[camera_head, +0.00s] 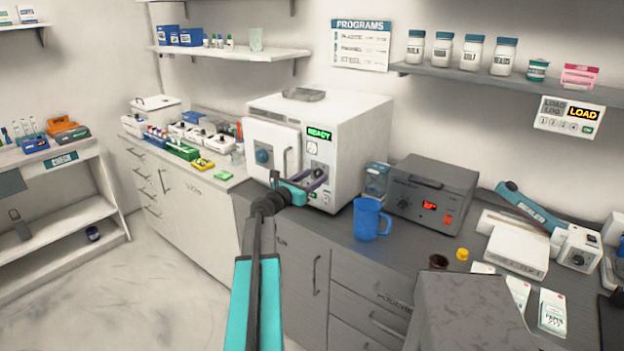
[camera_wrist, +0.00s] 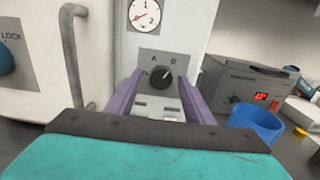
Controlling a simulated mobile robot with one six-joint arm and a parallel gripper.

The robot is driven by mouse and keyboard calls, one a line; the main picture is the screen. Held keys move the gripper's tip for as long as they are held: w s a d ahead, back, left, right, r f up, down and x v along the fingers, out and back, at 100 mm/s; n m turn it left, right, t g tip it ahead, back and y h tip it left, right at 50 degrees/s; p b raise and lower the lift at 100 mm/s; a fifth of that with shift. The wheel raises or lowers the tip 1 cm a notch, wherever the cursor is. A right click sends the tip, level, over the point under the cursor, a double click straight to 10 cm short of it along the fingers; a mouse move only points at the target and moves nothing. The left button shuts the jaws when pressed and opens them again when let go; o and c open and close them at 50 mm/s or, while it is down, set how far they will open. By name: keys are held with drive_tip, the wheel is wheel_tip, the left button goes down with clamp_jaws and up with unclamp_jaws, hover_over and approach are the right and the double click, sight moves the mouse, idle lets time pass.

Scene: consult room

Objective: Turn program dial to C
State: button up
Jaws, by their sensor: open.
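The program dial (camera_wrist: 162,77) is a round black knob on a grey plate on the front of a white steriliser-like machine (camera_head: 348,133). Letters A and B are printed above the dial; other markings are partly hidden or too small to read. Its pale mark seems to point up and right, toward B. My gripper (camera_wrist: 161,80) is open, with one purple finger on each side of the dial. I cannot tell whether the fingers touch it. In the head view my gripper (camera_head: 318,178) is at the machine's right front and covers the dial.
A pressure gauge (camera_wrist: 144,14) sits above the dial. A door handle (camera_wrist: 75,55) and blue lock knob (camera_head: 262,156) are to the left. A green READY display (camera_head: 319,134) is lit. A blue jug (camera_head: 368,219) and grey control box (camera_head: 430,190) stand right on the counter.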

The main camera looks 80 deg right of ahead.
drive_tip(key=c, duration=1)
drive_tip(key=shift+a, duration=0.2)
drive_tip(key=shift+c, duration=0.2)
drive_tip(key=shift+d, duration=0.1)
drive_tip(key=shift+b, duration=0.45)
drive_tip(key=shift+d+m, duration=0.1)
drive_tip(key=shift+m, duration=0.3)
drive_tip(key=m+b, duration=0.4)
drive_tip(key=b, duration=0.3)
drive_tip(key=shift+w+m, duration=0.1)
drive_tip(key=shift+m, duration=0.2)
drive_tip(key=m+b, duration=0.4)
drive_tip(key=b, duration=0.2)
drive_tip(key=shift+d, duration=0.1)
drive_tip(key=m+b, duration=0.2)
drive_tip(key=b, duration=0.1)
drive_tip(key=shift+r+m, duration=0.2)
drive_tip(key=shift+m, duration=0.2)
